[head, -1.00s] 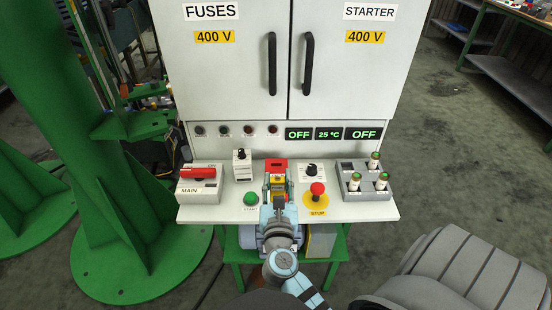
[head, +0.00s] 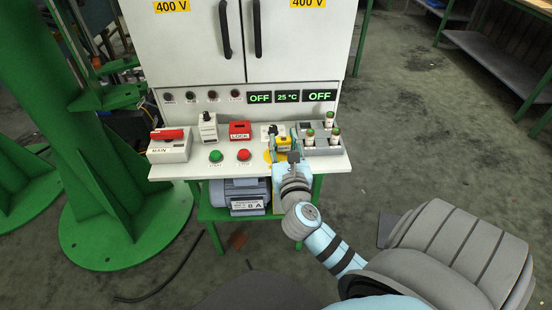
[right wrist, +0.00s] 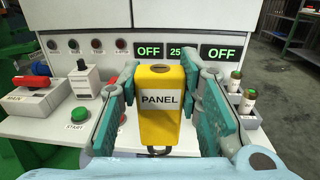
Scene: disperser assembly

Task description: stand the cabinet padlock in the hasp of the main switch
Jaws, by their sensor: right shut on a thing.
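The cabinet padlock, a yellow block marked PANEL (right wrist: 160,103), is upright between the teal fingers of my right gripper (right wrist: 165,125). In the head view the padlock (head: 283,143) and my right gripper (head: 284,150) are over the right part of the console, in front of the yellow-ringed stop button. The main switch (head: 169,150) is a pale box marked MAIN with a red handle lying sideways, at the console's left end, well left of the gripper. It also shows in the right wrist view (right wrist: 35,98). Its hasp is too small to make out. My left gripper is not in view.
A red block marked LOCK (head: 240,131) stands mid-console, empty on top. A white selector (head: 208,127), green button (head: 215,156) and red button (head: 244,155) lie between switch and gripper. A grey fuse holder (head: 325,148) is close on the right. Cabinet doors rise behind.

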